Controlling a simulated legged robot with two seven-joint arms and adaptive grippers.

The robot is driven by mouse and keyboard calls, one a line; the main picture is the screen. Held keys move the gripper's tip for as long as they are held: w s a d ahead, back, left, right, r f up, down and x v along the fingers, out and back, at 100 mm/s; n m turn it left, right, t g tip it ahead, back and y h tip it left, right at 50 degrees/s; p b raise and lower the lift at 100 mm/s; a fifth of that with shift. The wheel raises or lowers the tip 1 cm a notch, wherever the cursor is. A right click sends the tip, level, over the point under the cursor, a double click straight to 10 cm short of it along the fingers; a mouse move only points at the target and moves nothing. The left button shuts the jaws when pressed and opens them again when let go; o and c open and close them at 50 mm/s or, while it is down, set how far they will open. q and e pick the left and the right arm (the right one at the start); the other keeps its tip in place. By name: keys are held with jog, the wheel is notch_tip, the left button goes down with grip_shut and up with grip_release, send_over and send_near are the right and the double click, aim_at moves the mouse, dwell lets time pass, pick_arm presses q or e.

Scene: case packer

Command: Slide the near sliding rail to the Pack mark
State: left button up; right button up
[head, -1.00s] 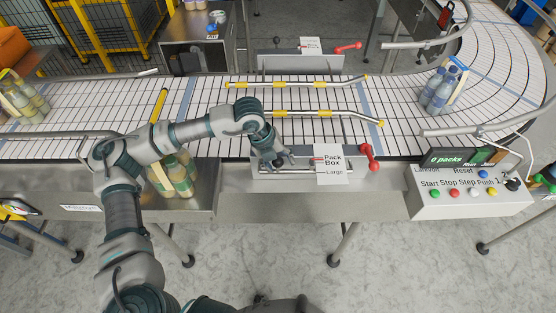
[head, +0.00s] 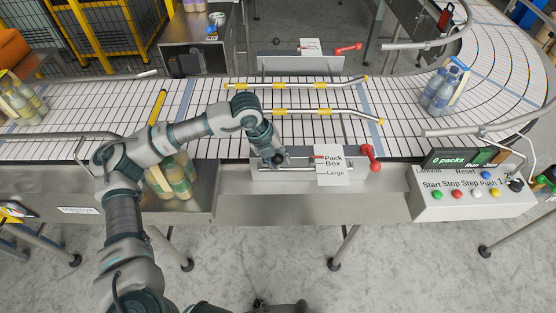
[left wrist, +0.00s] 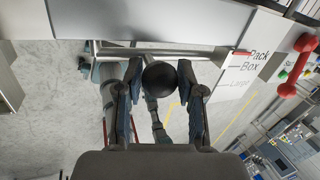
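The near sliding rail (head: 318,112), a white bar with yellow sleeves, lies over the conveyor's near half. Its grey mount (head: 260,174) is at the near conveyor edge, with a white card (head: 333,164) reading Pack, Box and Large. A red pointer (left wrist: 241,52) shows at the card's left edge, near the Pack line. A black ball knob (left wrist: 160,76) shows in the left wrist view below a metal bar. My left gripper (head: 279,159) is at the mount, left of the card. Its two fingers (left wrist: 160,98) stand apart on either side of the knob; firm contact is not visible.
A red clamp lever (head: 371,158) is just right of the card. The far rail (head: 295,85) lies across the belt. Bottle packs (head: 170,180) stand beside my left forearm. The button panel (head: 470,200) is at the right, and blue bottles (head: 440,90) stand on the belt.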

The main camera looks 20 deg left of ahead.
pick_arm(q)
jog(key=shift+o, duration=1.1)
jog(key=shift+s+a, duration=0.1)
jog(key=shift+r, duration=0.15)
jog(key=v, duration=1.1)
jog(key=shift+a+r, duration=0.2)
jog(key=shift+r, duration=0.05)
pick_arm(e)
jog(key=shift+d, duration=0.25)
